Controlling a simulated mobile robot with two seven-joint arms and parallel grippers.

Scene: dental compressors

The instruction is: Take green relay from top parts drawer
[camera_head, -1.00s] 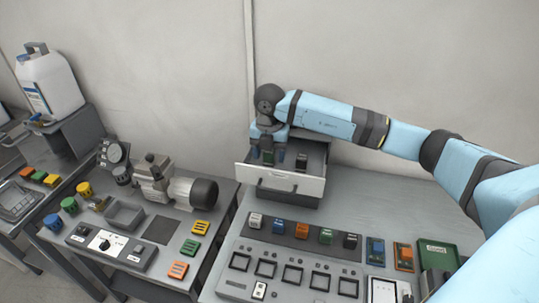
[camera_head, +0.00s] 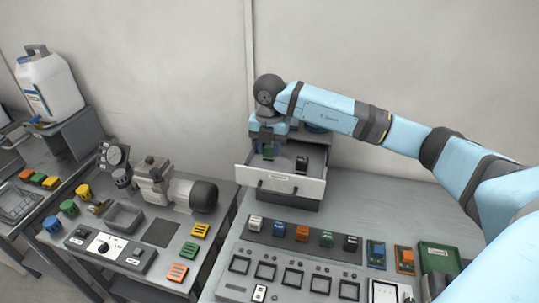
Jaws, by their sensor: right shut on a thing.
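The top parts drawer (camera_head: 290,185) is pulled open from its grey cabinet at the back of the right workbench. My right gripper (camera_head: 268,147) points down over the drawer's left part. It is shut on the green relay (camera_head: 268,154), a small piece that shows low between the fingers. A dark relay with a greenish top (camera_head: 301,164) stands in the drawer to the right of the gripper. The gripper hides part of the drawer's inside. My left gripper is not in view.
A row of coloured relays (camera_head: 303,233) stands on a strip in front of the drawer, with a panel of square sockets (camera_head: 292,276) nearer. A green tray (camera_head: 438,256) lies at right. A compressor (camera_head: 172,187) stands on the left bench. Bare bench lies right of the drawer.

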